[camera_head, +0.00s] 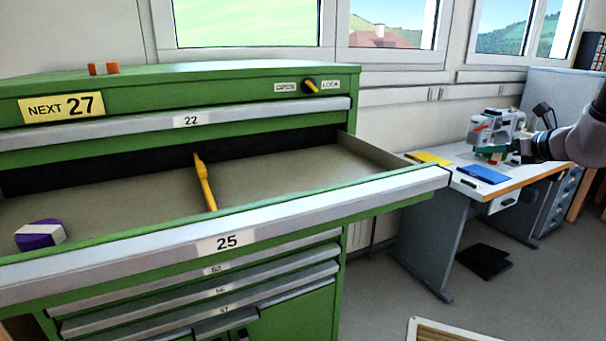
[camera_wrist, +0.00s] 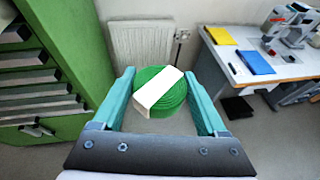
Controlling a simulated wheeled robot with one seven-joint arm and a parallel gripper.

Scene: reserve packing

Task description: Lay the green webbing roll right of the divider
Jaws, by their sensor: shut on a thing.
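The green webbing roll (camera_wrist: 172,103) with a white band (camera_wrist: 158,90) sits between the two teal fingers of my gripper (camera_wrist: 160,95) in the wrist view. My gripper is shut on it. In the head view my gripper (camera_head: 492,153) is at the far right, in front of the workbench, well away from the open drawer (camera_head: 380,194) marked 25. The orange-yellow divider (camera_head: 206,184) stands in that drawer. The part of the drawer right of the divider is empty. The roll is hard to make out in the head view.
A purple roll (camera_head: 38,236) with a pale band lies in the drawer's left part. The green cabinet (camera_head: 220,85) rises behind the drawer. The workbench (camera_head: 465,180) holds a sewing machine (camera_head: 495,128), a yellow item (camera_head: 428,159) and a blue item (camera_head: 483,174).

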